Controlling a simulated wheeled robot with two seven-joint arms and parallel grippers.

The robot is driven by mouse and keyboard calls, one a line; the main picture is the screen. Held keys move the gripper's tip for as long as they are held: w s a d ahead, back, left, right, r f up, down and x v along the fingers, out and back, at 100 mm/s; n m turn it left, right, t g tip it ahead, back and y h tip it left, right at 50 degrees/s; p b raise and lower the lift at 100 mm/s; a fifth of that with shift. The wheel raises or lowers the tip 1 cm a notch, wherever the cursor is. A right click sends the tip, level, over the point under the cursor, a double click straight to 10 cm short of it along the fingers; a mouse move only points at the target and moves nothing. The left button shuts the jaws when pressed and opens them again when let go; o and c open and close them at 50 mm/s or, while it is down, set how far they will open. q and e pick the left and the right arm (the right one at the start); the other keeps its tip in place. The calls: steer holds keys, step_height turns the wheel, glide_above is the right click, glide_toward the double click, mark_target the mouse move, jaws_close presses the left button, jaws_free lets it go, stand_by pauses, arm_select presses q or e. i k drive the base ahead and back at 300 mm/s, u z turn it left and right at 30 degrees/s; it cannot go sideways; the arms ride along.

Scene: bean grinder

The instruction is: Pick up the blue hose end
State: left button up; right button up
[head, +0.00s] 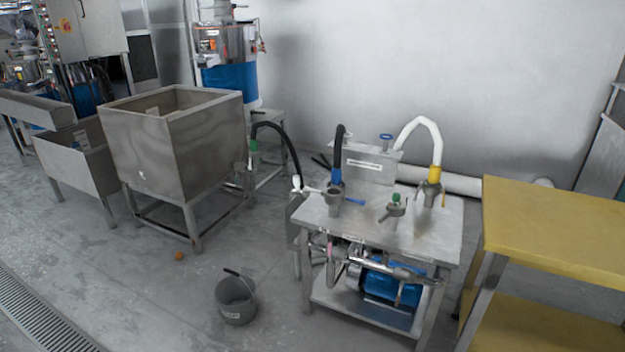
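The blue hose end (337,176) is a blue collar at the lower end of a black hose. It stands upright at the back left of the steel pump table (425,230), just behind a grey metal port (334,197). The black hose rises from it and goes out of sight behind. I cannot tell whether the blue end is seated in a fitting. Neither of my grippers is in the head view.
A white hose with a yellow end (435,174) stands at the table's right. A green hose end (253,146) is by the steel tank (190,140). A bucket (236,298) stands on the floor before the pump table. A yellow-topped table (555,225) is at right. Floor at front left is mostly clear.

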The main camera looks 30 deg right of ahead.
mark_target(336, 173)
steer(key=z, duration=0.2)
steer(key=i, duration=1.4)
steer(key=z, duration=0.75)
